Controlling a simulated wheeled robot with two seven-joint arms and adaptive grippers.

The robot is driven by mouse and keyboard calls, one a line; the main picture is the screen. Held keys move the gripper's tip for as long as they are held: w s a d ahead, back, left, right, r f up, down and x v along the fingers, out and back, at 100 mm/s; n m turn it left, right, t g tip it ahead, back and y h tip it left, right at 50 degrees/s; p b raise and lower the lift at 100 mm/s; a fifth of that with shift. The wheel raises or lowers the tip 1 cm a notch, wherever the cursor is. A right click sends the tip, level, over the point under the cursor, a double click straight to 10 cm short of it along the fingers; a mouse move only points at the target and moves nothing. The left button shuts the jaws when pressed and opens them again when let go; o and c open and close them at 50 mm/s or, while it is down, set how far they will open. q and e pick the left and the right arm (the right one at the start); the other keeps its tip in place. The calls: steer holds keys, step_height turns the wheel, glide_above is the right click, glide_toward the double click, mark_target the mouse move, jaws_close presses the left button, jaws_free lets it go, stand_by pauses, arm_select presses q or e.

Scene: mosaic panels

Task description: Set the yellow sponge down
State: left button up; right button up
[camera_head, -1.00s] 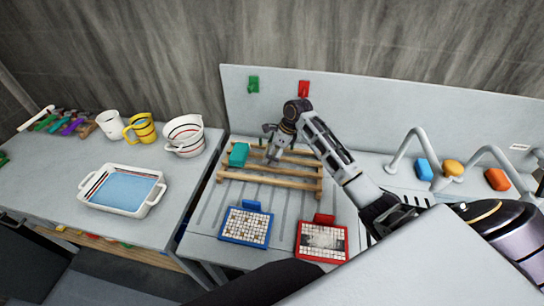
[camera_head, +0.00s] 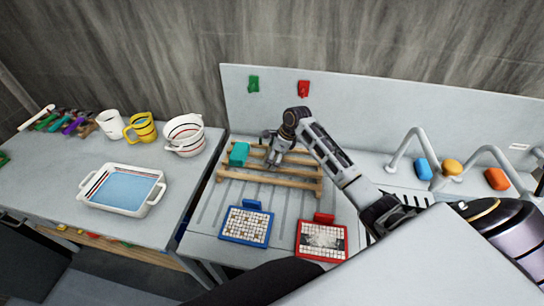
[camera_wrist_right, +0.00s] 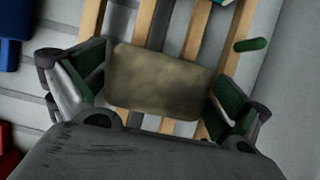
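My right gripper (camera_head: 273,152) is low over the wooden rack (camera_head: 268,181) in the head view, pointing down. In the right wrist view, a dull brownish-yellow block, the yellow sponge (camera_wrist_right: 158,80), fills the gap between the fingers (camera_wrist_right: 160,82) and appears to touch both green pads. The rack's slats (camera_wrist_right: 196,35) run under the sponge; I cannot tell whether it rests on them. The sponge is not clear in the head view. A teal block (camera_head: 239,154) lies on the rack's left end, left of the gripper. My left gripper is not in view.
In front of the rack are a blue-framed panel (camera_head: 246,224) and a red-framed panel (camera_head: 321,239). Blue (camera_head: 424,169), amber (camera_head: 452,167) and orange (camera_head: 497,179) blocks are near the taps at right. A water-filled tub (camera_head: 155,201) and mugs stand on the left counter.

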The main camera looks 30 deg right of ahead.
steer(key=shift+r, duration=0.2)
steer(key=b+v, duration=0.1)
steer(key=v, duration=1.1)
steer(key=shift+b, duration=0.3)
steer(key=shift+f, duration=0.1)
stand_by(0.5)
